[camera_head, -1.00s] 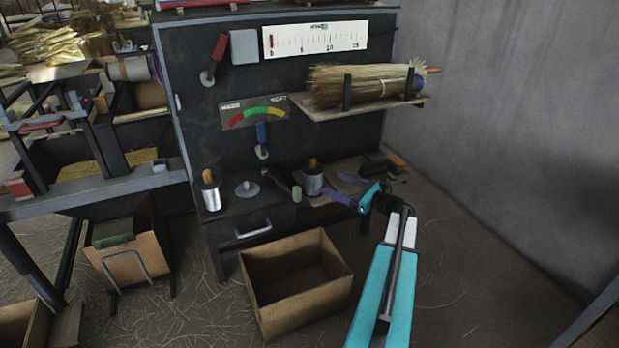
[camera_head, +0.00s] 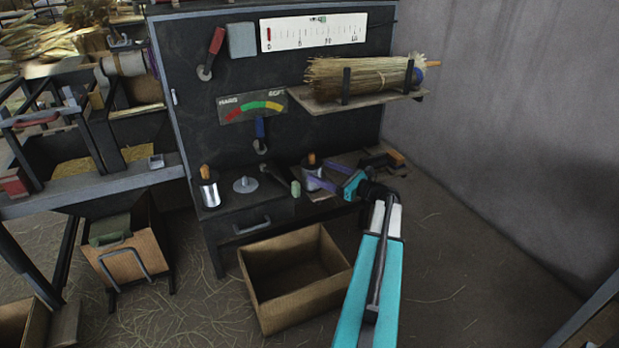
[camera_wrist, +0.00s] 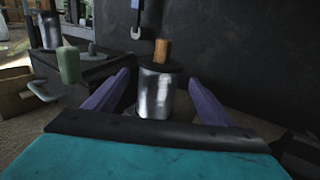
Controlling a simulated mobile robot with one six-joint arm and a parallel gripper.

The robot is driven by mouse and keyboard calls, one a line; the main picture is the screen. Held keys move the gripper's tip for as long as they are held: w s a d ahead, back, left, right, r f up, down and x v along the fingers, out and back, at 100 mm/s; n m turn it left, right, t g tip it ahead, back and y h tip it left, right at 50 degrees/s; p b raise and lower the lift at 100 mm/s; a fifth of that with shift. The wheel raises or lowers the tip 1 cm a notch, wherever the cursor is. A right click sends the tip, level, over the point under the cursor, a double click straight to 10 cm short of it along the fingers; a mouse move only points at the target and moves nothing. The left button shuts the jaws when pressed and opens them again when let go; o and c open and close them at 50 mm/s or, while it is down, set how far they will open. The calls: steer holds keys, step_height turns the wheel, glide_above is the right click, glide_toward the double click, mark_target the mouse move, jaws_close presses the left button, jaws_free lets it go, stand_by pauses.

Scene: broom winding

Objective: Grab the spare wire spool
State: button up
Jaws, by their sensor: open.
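A silver wire spool (camera_wrist: 156,92) with a dark top flange and an orange-brown wooden peg stands upright between the purple fingers of my gripper (camera_wrist: 157,98) in the wrist view. The fingers are open, one on each side, with gaps to the spool. In the head view this spool (camera_head: 312,178) stands on the right part of the bench, with my gripper (camera_head: 318,180) reaching it from the right. A second, similar silver spool (camera_head: 209,191) stands on the left part of the bench; it also shows in the wrist view (camera_wrist: 49,32). Which one is the spare is not marked.
A grey spindle disc (camera_head: 245,185) and a small green cylinder (camera_head: 295,188) lie left of my gripper. A shelf (camera_head: 385,100) with a straw bundle hangs above. An open cardboard box (camera_head: 300,302) stands on the floor below.

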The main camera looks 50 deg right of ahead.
mark_target(313, 168)
steer(key=shift+w+a, duration=0.2)
steer(key=shift+w, duration=0.95)
steer(key=shift+w+a, duration=0.15)
steer(key=shift+w, duration=1)
steer(key=shift+w, duration=0.1)
steer(key=shift+w+a+b, duration=0.2)
steer(key=shift+w+b, duration=0.2)
steer(key=shift+w, duration=0.85)
steer(key=shift+w+a+b, duration=0.2)
steer(key=shift+w+b, duration=0.15)
steer(key=shift+w, duration=0.85)
steer(key=c, duration=1.6)
steer(key=shift+c, duration=0.2)
step_height(313, 168, up, 10)
steer(key=p, duration=0.2)
